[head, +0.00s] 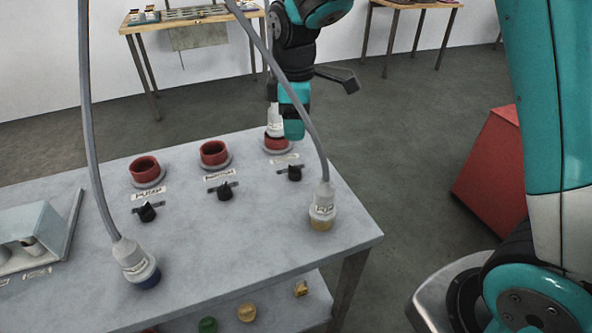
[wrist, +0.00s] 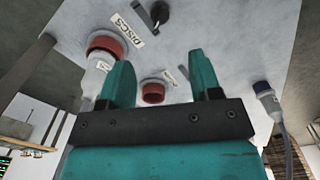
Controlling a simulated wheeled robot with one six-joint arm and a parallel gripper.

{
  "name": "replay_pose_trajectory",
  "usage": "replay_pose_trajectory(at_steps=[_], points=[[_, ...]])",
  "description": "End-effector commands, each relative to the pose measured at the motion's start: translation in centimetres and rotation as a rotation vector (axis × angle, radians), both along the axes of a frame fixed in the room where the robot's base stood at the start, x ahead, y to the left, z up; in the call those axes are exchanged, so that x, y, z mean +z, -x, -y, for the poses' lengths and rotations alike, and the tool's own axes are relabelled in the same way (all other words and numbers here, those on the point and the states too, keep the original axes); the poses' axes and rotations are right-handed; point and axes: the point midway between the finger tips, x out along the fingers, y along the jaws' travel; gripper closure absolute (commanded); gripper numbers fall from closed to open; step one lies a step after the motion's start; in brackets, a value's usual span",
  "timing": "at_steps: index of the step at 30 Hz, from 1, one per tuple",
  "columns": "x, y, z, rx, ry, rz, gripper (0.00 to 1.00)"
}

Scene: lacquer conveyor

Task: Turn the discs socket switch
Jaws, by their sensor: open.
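The discs socket switch (wrist: 160,13) is a small black knob near the top edge of the wrist view, beside the DISCS label (wrist: 127,31). In the head view the switch (head: 295,173) is on the right of the grey table top, in front of the rightmost red socket. That discs socket (wrist: 106,43) has a white plug (wrist: 94,78) in it. My gripper (wrist: 163,76) is open with nothing between its teal fingers. In the head view my gripper (head: 294,122) hangs over the discs socket, behind the switch and apart from it, partly hiding the plug.
Two more red sockets (head: 146,170) (head: 214,153) with black switches (head: 147,212) (head: 225,191) stand left on the table top (head: 245,255). A yellow-ended plug (head: 322,208) and a blue-ended plug (head: 136,263) stand in front, their grey cables rising. One cable passes close to my gripper.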

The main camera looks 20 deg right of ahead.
Motion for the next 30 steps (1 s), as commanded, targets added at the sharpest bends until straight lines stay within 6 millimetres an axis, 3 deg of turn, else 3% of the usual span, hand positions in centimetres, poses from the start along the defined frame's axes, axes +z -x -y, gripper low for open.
replay_pose_trajectory(at_steps=[9,15,21,30], points=[[-7.5,0.1,0.1,-0.002,0.0,-0.004,0.42],[-10.7,0.1,0.1,-0.002,0.0,-0.002,0.42],[-12.2,0.1,0.1,-0.002,-0.001,0.0,0.42],[-12.3,0.1,0.1,-0.002,-0.001,0.001,0.44]])
